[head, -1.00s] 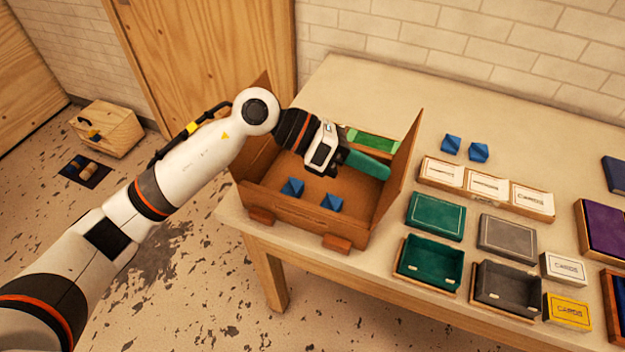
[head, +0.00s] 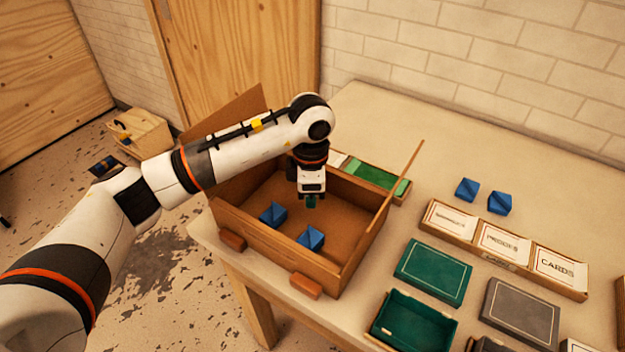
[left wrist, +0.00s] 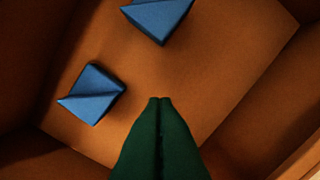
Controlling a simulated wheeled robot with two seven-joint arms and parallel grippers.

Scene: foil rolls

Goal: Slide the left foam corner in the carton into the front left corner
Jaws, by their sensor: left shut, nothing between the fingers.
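The carton (head: 352,262) stands open on the table's left end. Inside it on the floor are two blue foam corners. The left foam corner (head: 273,215) lies left of my left gripper (head: 311,203), a little way from the front left corner. The other foam corner (head: 310,238) lies nearer the front wall. In the left wrist view, the left foam corner (left wrist: 158,16) appears at the top and the other one (left wrist: 92,93) at left. My left gripper's green fingers (left wrist: 160,102) are shut and empty, pointing down inside the carton, apart from both pieces. My right gripper is out of view.
The carton's flaps stand up at left and right. Behind it is a green item (head: 378,178). To the right are two blue foam corners (head: 483,195), a card tray (head: 500,250), a green lid (head: 433,270) and a green box (head: 412,322).

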